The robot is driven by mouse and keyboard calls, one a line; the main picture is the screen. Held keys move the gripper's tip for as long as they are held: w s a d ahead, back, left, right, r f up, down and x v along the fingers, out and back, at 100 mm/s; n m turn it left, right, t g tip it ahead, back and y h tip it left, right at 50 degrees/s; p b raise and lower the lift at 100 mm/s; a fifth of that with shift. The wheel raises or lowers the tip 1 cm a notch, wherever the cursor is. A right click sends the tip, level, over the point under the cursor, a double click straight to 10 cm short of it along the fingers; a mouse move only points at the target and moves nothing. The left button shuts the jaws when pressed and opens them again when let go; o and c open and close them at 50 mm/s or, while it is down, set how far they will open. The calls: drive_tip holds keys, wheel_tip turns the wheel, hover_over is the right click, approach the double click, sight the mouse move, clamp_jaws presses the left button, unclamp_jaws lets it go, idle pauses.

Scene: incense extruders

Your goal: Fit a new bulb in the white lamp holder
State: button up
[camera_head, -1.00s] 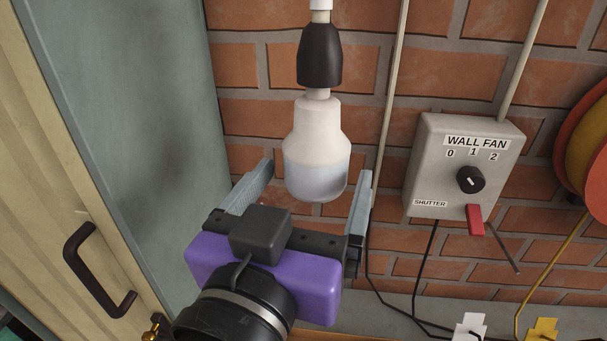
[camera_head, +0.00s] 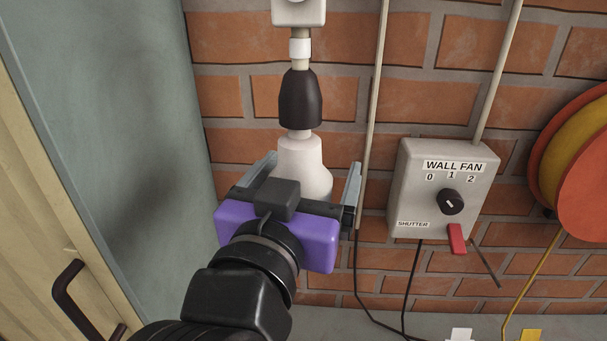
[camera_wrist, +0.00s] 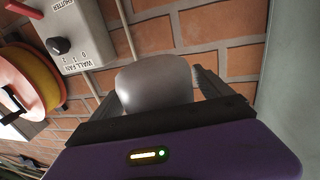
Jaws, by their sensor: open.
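A white, frosted bulb (camera_head: 301,157) hangs below a black lamp holder (camera_head: 300,100), its neck just under the holder's rim. Above the holder come a white collar (camera_head: 300,48) and a white box (camera_head: 298,10), cut by the top edge. My purple gripper (camera_head: 313,168) is open, with one grey finger on each side of the bulb. Its body hides the bulb's lower part in the head view. In the wrist view, the bulb's rounded end (camera_wrist: 155,88) sits between the fingers. I cannot tell whether either finger touches it.
A grey WALL FAN box (camera_head: 443,188) with a black knob and red switch is on the brick wall at right. An orange and yellow reel (camera_head: 580,150) is at far right. A grey panel (camera_head: 110,120) stands close at left. A pipe (camera_head: 372,110) runs beside the bulb.

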drive_tip(key=c, duration=1.5)
drive_tip(key=shift+y, duration=0.3)
drive_tip(key=shift+a+n+y+p, duration=0.1)
drive_tip(key=shift+n+y+p, duration=0.2)
drive_tip(key=shift+n+y, duration=0.15)
drive_tip(key=shift+a+n+y, duration=0.15)
drive_tip(key=shift+n+y, duration=0.3)
drive_tip(key=shift+a+n+y+p, duration=0.25)
drive_tip(key=shift+n+y+p, duration=0.55)
drive_tip(key=shift+y, duration=0.6)
drive_tip(key=o, duration=1.5)
